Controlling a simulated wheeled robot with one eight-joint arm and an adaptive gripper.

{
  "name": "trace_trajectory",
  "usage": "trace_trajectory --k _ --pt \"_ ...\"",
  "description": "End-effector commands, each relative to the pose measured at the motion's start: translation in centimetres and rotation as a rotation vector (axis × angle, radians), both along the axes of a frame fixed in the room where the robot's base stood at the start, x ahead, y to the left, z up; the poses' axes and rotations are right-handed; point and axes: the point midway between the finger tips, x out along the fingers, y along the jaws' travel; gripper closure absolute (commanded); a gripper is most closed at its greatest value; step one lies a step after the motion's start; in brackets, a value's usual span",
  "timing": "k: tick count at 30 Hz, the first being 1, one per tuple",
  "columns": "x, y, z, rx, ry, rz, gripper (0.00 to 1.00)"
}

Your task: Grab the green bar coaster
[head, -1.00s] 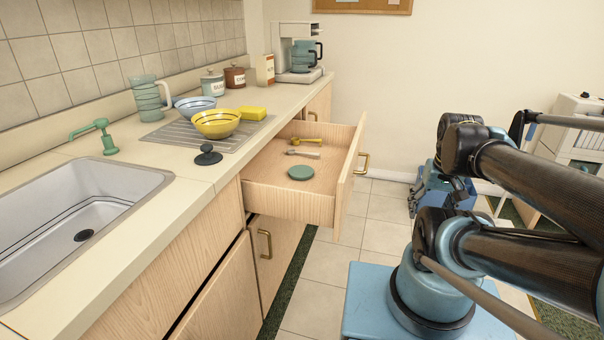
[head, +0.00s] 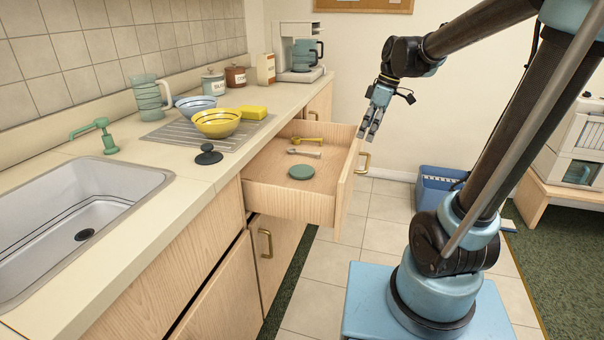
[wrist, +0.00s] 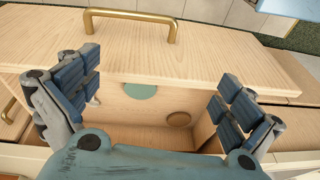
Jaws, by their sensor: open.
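The green bar coaster (head: 301,172) is a flat round disc lying in the open drawer, toward its near side. In the wrist view, it (wrist: 141,90) shows partly between the fingers, cut off by the drawer front's edge. My gripper (head: 370,132) is open and empty, above the drawer front's outer edge, up and right of the coaster. In the wrist view, my gripper's fingers (wrist: 158,92) are spread wide over the drawer.
The drawer (head: 290,202) also holds a yellow utensil (head: 307,142) and a grey utensil (head: 304,154). A brownish round thing (wrist: 179,119) shows in the wrist view. The drawer's brass handle (wrist: 130,15) faces out. A counter with bowls stands left; a blue bin (head: 437,188) is on the floor.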

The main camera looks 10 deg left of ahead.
Motion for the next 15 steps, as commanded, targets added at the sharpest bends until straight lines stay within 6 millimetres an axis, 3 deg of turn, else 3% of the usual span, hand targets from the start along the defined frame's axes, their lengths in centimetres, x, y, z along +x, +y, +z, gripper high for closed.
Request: trace_trajectory --k 7,15 --pt "4.6 7.4 0.3 0.069 -0.015 0.353 0.0" --pt "7.5 13.9 -0.6 0.142 -0.037 0.651 0.0"
